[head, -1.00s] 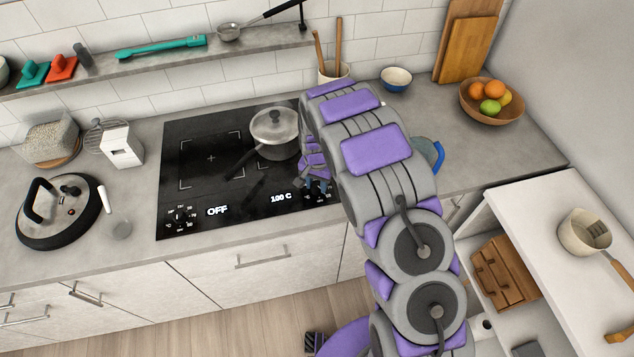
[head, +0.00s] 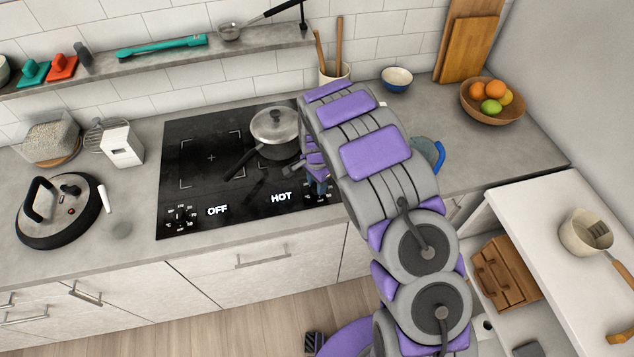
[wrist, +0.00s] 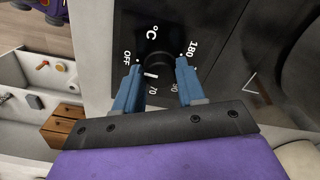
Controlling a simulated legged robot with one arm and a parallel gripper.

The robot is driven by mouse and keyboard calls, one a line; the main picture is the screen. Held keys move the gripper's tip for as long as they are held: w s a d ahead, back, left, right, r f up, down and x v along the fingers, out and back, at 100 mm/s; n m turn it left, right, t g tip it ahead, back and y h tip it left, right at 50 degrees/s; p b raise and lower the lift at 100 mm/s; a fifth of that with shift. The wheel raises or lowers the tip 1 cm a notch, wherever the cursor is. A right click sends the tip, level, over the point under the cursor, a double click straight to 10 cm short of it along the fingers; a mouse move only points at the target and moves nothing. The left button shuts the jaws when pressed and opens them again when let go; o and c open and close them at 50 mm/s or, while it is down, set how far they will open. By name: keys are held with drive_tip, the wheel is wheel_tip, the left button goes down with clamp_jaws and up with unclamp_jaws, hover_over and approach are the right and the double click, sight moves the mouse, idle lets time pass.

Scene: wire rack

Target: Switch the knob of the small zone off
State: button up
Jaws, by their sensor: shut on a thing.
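The black cooktop (head: 190,150) has a knob dial at each front corner. My gripper (head: 318,180) is at the front right dial, on the side of the small zone with the lidded pan (head: 273,130). The display by this dial reads HOT; the left one reads OFF. In the wrist view, the two blue fingers of my gripper (wrist: 158,70) stand on either side of the dark round knob (wrist: 158,62) and are shut on it. OFF, 70 and 180 are legible around the knob. The fingers partly cover the dial, and the knob's exact setting is hard to read.
The pan's handle points front left, away from my gripper. A kettle-like black-and-silver lid (head: 60,210) and a white box (head: 122,145) stand left of the cooktop. A blue item (head: 428,153) is right of my arm, partly hidden. A fruit bowl (head: 492,101) is farther right.

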sight(316, 185)
drive_tip(key=shift+w+a+r, duration=0.1)
drive_tip(key=shift+w+r, duration=0.05)
drive_tip(key=shift+w, duration=0.05)
drive_tip(key=o, duration=1.1)
drive_tip(key=shift+s, duration=0.1)
drive_tip(key=shift+c, duration=0.2)
wheel_tip(316, 185, up, 17)
drive_tip(key=shift+a+p, duration=0.15)
drive_tip(key=shift+p, duration=0.3)
